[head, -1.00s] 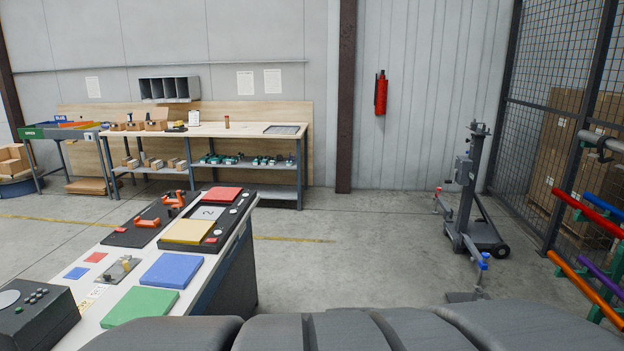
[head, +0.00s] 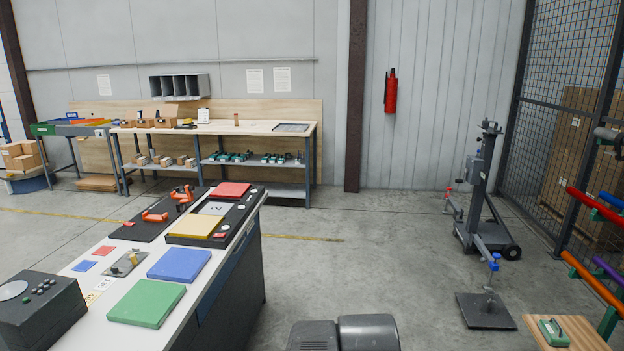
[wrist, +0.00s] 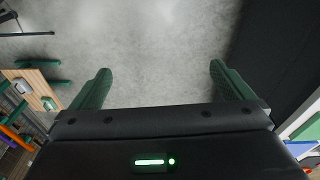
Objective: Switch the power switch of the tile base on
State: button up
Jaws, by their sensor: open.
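The tile base (head: 238,224) is a dark block on the white-topped table at left in the head view. It carries a red tile (head: 230,189), a yellow tile (head: 196,226) and a grey field marked 2. Small round white spots and a small red piece (head: 219,235) show along its right edge; I cannot tell which part is the power switch. A blue tile (head: 180,264) and a green tile (head: 147,303) lie in front of the base. My gripper (wrist: 160,82) is open and empty in the wrist view, over bare floor, away from the base.
A black console (head: 40,312) stands at the table's near left. A plate with a knob (head: 125,263) lies beside the blue tile. A workbench (head: 215,128) stands behind. A wheeled stand (head: 483,200) and a rack of coloured bars are at right. The middle floor is clear.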

jog(key=c, duration=0.5)
jog(key=shift+w+r+n, duration=0.2)
jog(key=shift+w+n, duration=0.15)
jog(key=shift+n, duration=0.15)
jog(key=c, duration=0.4)
jog(key=w+r+n, duration=0.1)
jog(key=w+n, duration=0.4)
jog(key=n, duration=0.1)
jog(key=w+d+r+n+g, duration=0.1)
jog(key=w+n, duration=0.2)
jog(key=shift+w+d+r, duration=0.1)
jog(key=shift+w+r, duration=0.25)
grip_shut()
jog(key=w+d+n+g, duration=0.1)
jog(key=w+d+n, duration=0.1)
jog(key=w+n, duration=1.1)
jog(key=shift+w+r+n+g, duration=0.15)
jog(key=shift+w+n+g, duration=0.15)
jog(key=shift+n, duration=1.2)
